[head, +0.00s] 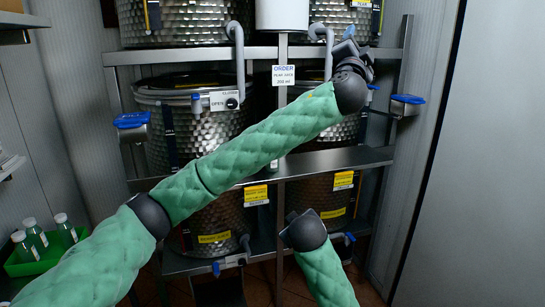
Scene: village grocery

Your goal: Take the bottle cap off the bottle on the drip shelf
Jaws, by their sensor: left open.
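The drip shelf (335,160) is a metal ledge across the middle of the rack. A small pale piece (273,166) shows just under my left forearm at this shelf; it may be part of the bottle, but the arm hides the rest and no cap can be made out there. My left gripper (349,42) is open at the upper right, in front of the upper drums and well above the shelf, with nothing visible in it. My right gripper (297,216) is low in the middle, below the shelf; its fingers cannot be made out.
Hammered metal drums (212,130) with taps and yellow labels fill the rack. An order sign (283,76) hangs on the centre post. Blue-topped brackets (132,120) stick out at both sides. A green crate (22,266) with white-capped bottles (66,229) sits at lower left. A plain wall (475,160) bounds the right.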

